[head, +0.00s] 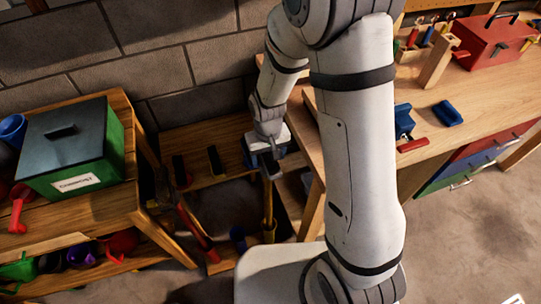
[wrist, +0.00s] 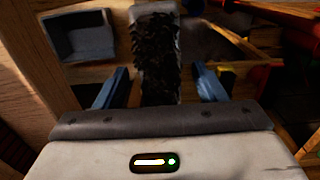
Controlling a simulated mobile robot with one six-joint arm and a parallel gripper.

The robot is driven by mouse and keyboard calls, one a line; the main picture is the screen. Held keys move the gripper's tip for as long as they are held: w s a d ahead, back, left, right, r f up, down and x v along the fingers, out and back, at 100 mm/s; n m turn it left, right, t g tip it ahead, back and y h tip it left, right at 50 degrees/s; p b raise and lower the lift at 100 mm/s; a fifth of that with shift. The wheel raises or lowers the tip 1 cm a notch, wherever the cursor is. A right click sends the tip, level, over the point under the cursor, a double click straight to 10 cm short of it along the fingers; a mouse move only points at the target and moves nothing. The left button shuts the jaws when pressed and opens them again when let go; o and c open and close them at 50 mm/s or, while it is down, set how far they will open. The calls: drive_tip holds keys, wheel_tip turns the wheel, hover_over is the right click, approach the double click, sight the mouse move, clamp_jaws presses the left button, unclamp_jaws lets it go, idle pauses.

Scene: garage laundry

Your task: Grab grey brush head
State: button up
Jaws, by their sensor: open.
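In the wrist view a brush head (wrist: 155,52) with dark bristles and a grey edge stands upright in the picture, between the two blue fingers of my gripper (wrist: 160,84). The fingers are apart, with a gap visible on each side of the brush head. Its lower end is hidden behind the gripper body. In the head view my gripper (head: 268,164) is low over the wooden rack between the left bench and the workbench. I cannot make out this brush head clearly there.
A wooden rack (head: 196,140) holds two dark upright pieces left of my gripper. A yellow handle (head: 268,212) and red handle (head: 197,232) stand below. A green compost box (head: 70,150) is on the left bench. The workbench (head: 460,105) is close on the right. A blue-grey bin (wrist: 78,38) is at upper left.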

drive_tip(key=shift+f, duration=0.3)
drive_tip(key=c, duration=1)
